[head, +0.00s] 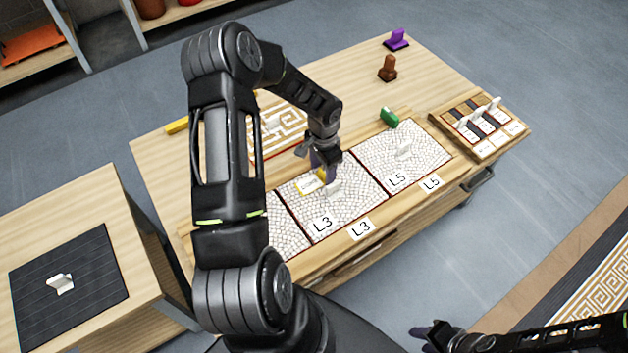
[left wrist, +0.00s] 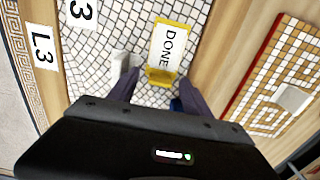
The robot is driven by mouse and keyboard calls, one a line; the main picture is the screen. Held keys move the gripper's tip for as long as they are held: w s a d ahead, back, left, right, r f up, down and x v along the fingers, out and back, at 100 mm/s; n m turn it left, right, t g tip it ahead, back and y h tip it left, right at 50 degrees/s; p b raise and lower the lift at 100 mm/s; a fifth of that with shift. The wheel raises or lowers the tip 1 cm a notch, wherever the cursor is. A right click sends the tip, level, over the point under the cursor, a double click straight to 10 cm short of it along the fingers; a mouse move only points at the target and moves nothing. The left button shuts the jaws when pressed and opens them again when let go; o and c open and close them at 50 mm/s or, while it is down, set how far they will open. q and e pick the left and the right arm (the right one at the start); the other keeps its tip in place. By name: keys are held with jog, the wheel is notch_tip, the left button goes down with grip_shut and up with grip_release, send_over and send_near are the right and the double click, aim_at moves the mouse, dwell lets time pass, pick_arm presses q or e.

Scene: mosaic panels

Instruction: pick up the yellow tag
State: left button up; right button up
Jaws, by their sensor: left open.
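The yellow tag is a yellow-framed white plate marked DONE, with a yellow upright grip at one end. It lies on the L3 panel (head: 345,208) in the head view (head: 307,185) and fills the upper middle of the left wrist view (left wrist: 167,45). My left gripper (head: 323,172) is over this panel; in the left wrist view (left wrist: 157,92) its open fingers point at the tag's grip, one on each side. I cannot tell whether they touch it. My right gripper (head: 436,335) is at the bottom, away from the table; its jaws are unclear.
A white handle (head: 334,189) stands beside the tag, close to a left fingertip in the left wrist view (left wrist: 124,68). The L5 panel (head: 425,150) adjoins, with a green block (head: 389,117) behind. A tray (head: 490,148) with several white-handled pieces is at right.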

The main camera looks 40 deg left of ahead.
pick_arm(q)
jog(key=shift+c, duration=0.6)
grip_shut()
dwell(0.4)
